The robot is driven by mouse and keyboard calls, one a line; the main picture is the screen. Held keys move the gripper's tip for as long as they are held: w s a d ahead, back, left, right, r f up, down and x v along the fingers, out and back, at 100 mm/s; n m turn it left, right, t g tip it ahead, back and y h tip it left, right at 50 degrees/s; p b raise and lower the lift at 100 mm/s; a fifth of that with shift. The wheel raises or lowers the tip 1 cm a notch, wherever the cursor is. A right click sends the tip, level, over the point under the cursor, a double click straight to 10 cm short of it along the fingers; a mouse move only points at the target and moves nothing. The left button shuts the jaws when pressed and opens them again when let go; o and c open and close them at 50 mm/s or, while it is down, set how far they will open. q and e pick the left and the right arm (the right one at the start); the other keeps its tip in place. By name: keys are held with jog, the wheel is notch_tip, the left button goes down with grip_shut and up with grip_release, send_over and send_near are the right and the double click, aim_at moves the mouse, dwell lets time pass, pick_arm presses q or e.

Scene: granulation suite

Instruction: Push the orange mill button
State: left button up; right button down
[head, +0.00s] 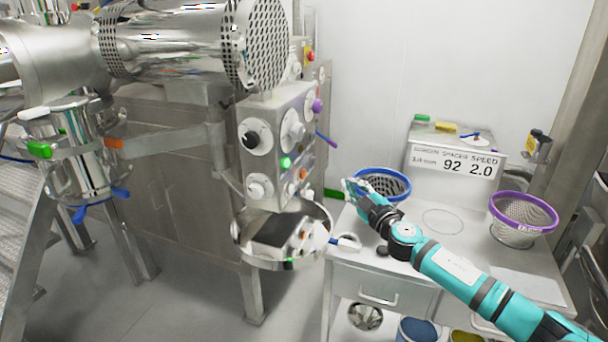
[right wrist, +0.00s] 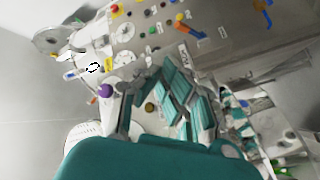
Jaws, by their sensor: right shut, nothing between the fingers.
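A steel control box (head: 275,145) under the mill's perforated drum carries a black knob (head: 250,140), a green button (head: 285,162) and pale dials. A small orange spot (head: 303,173) shows on its right side face; I cannot tell for certain that it is the orange mill button. My right gripper (head: 352,187) is shut and empty, right of the box and apart from it, in front of the blue-rimmed basket. In the right wrist view my right gripper (right wrist: 165,80) covers part of a panel with several coloured buttons. My left gripper is not in view.
A round steel pan (head: 242,245) hangs below the box. A purple-tipped lever (head: 326,139) sticks out beside the box.

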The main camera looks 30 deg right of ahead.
aim_at(303, 174)
jog(key=w+a+p, duration=0.1)
jog(key=w+a, duration=0.4)
jog(key=w, duration=0.1)
jog(key=shift+w+a+p, duration=0.4)
dwell(0.5)
jog(key=shift+w, duration=0.1)
dwell(0.8)
jog(key=shift+w+a, duration=0.55)
jog(key=shift+w, duration=0.05)
dwell(0.9)
jog(key=shift+s, duration=0.1)
jog(key=shift+s+d, duration=0.55)
jog(key=shift+s, duration=0.05)
